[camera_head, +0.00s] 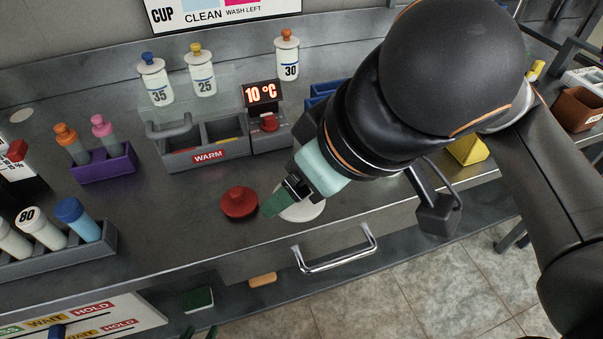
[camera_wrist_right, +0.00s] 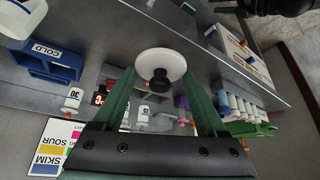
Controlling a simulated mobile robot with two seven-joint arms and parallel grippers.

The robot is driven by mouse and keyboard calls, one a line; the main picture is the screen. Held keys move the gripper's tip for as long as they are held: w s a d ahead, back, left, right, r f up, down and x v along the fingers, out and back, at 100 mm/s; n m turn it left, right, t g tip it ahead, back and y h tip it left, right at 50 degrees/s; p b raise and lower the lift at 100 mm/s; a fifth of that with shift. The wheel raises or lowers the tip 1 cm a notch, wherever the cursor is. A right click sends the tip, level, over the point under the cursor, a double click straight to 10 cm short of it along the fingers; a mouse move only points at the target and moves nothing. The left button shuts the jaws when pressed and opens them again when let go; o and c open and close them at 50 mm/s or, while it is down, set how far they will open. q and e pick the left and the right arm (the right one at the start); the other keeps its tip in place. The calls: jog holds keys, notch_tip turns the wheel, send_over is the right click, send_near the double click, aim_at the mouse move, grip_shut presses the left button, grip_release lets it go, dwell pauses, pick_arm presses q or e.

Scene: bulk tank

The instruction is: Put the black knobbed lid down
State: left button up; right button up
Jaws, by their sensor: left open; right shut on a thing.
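The black knobbed lid (camera_wrist_right: 149,60) shows in the right wrist view as a white disc with a black knob towards the camera. In the head view my right gripper (camera_head: 284,203) comes in from the right, over the front of the bench. Part of the white lid (camera_head: 309,211) shows under it; the knob is hidden. I cannot tell whether the lid touches the bench. No arm comes in from the left, and I see no left gripper.
A red knobbed lid (camera_head: 239,202) lies close to the left of the gripper. The WARM bin (camera_head: 207,157) and 10 °C display (camera_head: 262,94) stand behind. A purple rack (camera_head: 104,165) and grey tube rack (camera_head: 60,254) are at left. A drawer handle (camera_head: 335,253) juts out in front.

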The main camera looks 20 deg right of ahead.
jog(key=w+d+f, duration=0.1)
jog(key=w+f, duration=0.1)
jog(key=w, duration=0.1)
jog(key=w+d+f, duration=0.1)
jog(key=w+f, duration=0.2)
jog(key=w+d+f+b, duration=0.1)
jog(key=w+f, duration=0.1)
jog(key=w, duration=0.2)
jog(key=shift+d+f, duration=0.15)
jog(key=shift+f, duration=0.2)
jog(key=f, duration=0.2)
jog(key=w+f, duration=0.1)
jog(key=f, duration=0.1)
jog(key=shift+d, duration=0.15)
jog(key=shift+f+b, duration=0.15)
jog(key=shift+b, duration=0.2)
jog(key=shift+f, duration=0.15)
jog(key=o, duration=1.2)
jog(key=shift+o, duration=0.2)
